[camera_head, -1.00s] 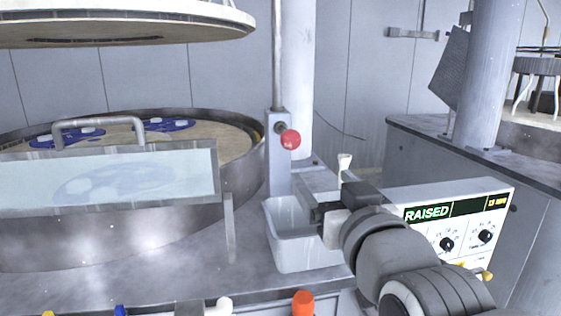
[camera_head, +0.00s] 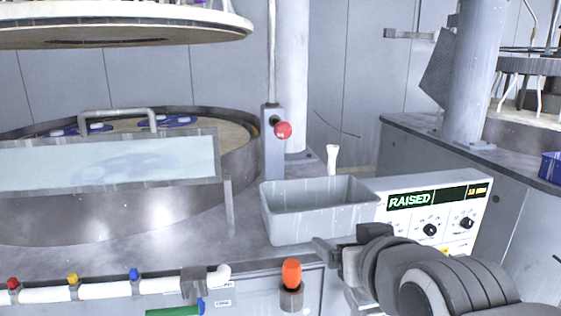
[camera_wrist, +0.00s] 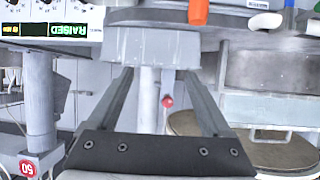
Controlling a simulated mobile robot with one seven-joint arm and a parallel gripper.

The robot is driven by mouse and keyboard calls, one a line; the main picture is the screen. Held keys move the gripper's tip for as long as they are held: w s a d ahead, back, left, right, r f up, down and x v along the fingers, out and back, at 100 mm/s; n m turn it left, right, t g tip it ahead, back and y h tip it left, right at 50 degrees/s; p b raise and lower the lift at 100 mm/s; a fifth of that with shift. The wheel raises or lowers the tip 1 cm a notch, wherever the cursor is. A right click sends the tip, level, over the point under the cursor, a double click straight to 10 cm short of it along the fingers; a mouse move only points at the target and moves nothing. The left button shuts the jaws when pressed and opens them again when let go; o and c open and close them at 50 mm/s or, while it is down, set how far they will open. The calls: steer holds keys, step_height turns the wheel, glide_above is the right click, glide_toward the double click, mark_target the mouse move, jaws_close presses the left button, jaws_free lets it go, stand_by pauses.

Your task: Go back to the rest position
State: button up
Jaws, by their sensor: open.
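My gripper (camera_head: 335,258) is in front of the bench edge, low and to the right of centre in the head view. In the wrist view its two fingers (camera_wrist: 170,85) stand apart with nothing held between them. A grey bin (camera_head: 315,212) stands on the bench just beyond my gripper. In the wrist view, which is upside down, the bin (camera_wrist: 150,46) shows past the fingertips. My gripper appears apart from the bin.
The control box (camera_head: 436,212) reading RAISED is right of the bin. An orange-capped fitting (camera_head: 291,273) juts from the bench front near my gripper. A red knob (camera_head: 283,130) is on a post behind. A polishing platen (camera_head: 105,215) with a clear guard fills the left.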

steer(key=s+d+f+m+g+h, duration=0.2)
steer(key=s+d+f+g, duration=0.3)
steer(key=s+f+g, duration=0.35)
step_height(320, 180, up, 17)
steer(key=s+t+p, duration=0.1)
steer(key=p, duration=1.6)
steer(key=shift+s+a+n, duration=0.25)
steer(key=shift+a+n, duration=0.05)
steer(key=shift+d+t, duration=0.1)
steer(key=shift+t, duration=0.15)
